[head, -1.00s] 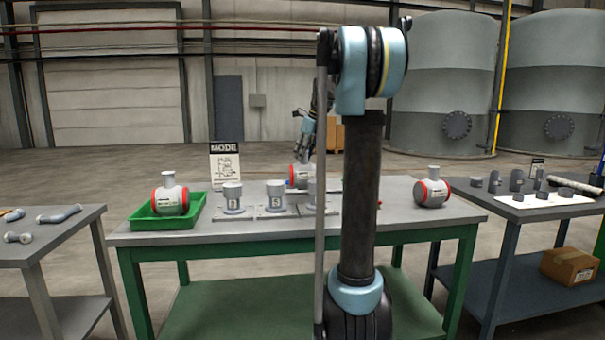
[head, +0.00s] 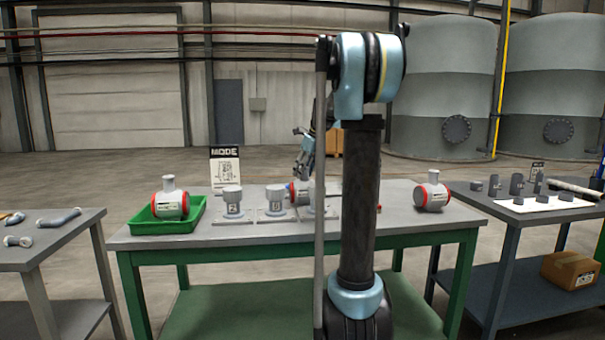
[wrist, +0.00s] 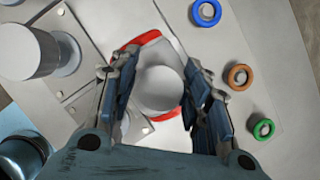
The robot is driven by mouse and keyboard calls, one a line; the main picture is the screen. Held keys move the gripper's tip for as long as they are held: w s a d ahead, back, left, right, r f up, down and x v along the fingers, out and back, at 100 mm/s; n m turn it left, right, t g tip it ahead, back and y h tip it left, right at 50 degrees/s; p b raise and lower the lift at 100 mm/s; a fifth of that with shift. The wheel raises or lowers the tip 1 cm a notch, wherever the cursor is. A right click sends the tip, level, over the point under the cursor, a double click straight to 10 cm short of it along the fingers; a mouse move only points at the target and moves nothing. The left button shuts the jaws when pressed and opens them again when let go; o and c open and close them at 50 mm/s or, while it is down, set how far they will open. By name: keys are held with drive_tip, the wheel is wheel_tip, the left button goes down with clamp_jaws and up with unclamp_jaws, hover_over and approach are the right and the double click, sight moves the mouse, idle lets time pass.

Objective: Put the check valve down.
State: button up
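My gripper (head: 304,146) is over this valve in the head view. Similar valves sit in a green tray (head: 150,228) and at the table's right (head: 432,194).
Grey cylinders on plates (head: 232,202) stand close in front of the valve; one shows in the wrist view (wrist: 28,50). Blue (wrist: 206,13), orange (wrist: 240,77) and green (wrist: 263,129) rings lie to the right. A sign (head: 226,166) stands behind.

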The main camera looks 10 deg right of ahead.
idle(0.3)
drive_tip(key=v, duration=1.2)
drive_tip(key=s+f+n, duration=0.1)
drive_tip(key=s+n, duration=0.1)
drive_tip(key=s, duration=0.1)
drive_tip(key=s+a+f+n, duration=0.1)
drive_tip(key=s+f+n, duration=0.1)
drive_tip(key=s, duration=0.1)
drive_tip(key=s+a+f+n, duration=0.1)
drive_tip(key=s+f+n, duration=0.1)
drive_tip(key=s, duration=0.1)
drive_tip(key=shift+s+f+h, duration=0.1)
drive_tip(key=shift+s+h, duration=0.3)
drive_tip(key=s+f+n+g+h, duration=0.1)
drive_tip(key=s+f+n+h, duration=0.1)
drive_tip(key=s+f+n, duration=1.9)
drive_tip(key=s+f, duration=0.9)
drive_tip(key=shift+s, duration=0.2)
